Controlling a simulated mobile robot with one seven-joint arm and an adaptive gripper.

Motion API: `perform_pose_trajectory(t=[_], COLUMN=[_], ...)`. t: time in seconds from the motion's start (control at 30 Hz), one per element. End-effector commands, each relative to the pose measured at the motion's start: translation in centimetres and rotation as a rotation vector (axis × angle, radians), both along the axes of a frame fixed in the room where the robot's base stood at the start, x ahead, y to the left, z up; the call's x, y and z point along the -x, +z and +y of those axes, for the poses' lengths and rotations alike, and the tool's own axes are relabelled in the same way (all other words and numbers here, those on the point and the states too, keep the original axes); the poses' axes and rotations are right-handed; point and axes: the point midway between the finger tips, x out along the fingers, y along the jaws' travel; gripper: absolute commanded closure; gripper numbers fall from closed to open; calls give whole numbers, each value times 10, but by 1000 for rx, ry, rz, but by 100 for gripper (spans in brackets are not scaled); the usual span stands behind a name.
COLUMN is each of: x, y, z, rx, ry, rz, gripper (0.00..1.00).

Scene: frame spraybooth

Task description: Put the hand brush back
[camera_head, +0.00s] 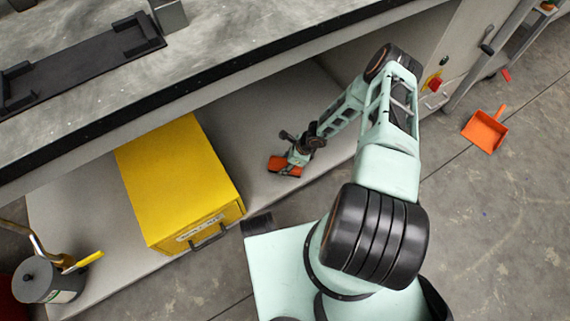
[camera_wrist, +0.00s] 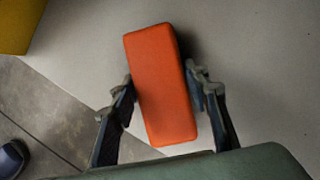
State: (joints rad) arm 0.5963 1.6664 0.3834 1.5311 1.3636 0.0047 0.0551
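The hand brush (camera_head: 283,165) appears as an orange block on or just above the grey lower shelf, to the right of the yellow box. In the wrist view the orange block (camera_wrist: 160,85) stands out lengthwise between my fingers, with a dark side along its right edge. My gripper (camera_wrist: 160,76) has one finger against each long side of it and looks closed on it. In the head view my gripper (camera_head: 298,150) reaches under the worktop, right over the block. I cannot tell if the block touches the shelf.
A yellow box (camera_head: 180,185) with a dark handle stands left on the shelf (camera_head: 255,150). A grey can (camera_head: 45,282) with a yellow-handled tool is farther left. The worktop (camera_head: 235,40) overhangs the shelf. An orange dustpan (camera_head: 484,132) lies on the floor at right.

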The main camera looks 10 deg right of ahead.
Motion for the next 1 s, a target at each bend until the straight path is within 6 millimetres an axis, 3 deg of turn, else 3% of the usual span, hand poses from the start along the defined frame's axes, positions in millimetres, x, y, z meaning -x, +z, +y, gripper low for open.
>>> perform_pose_trajectory(t=[0.13, 0.47, 1.0], x=[0, 0, 16], y=[0, 4, 99], z=[0, 0, -35], rx=[0, 0, 3], ry=[0, 0, 0], rz=[0, 0, -1], gripper=[41, 41, 41])
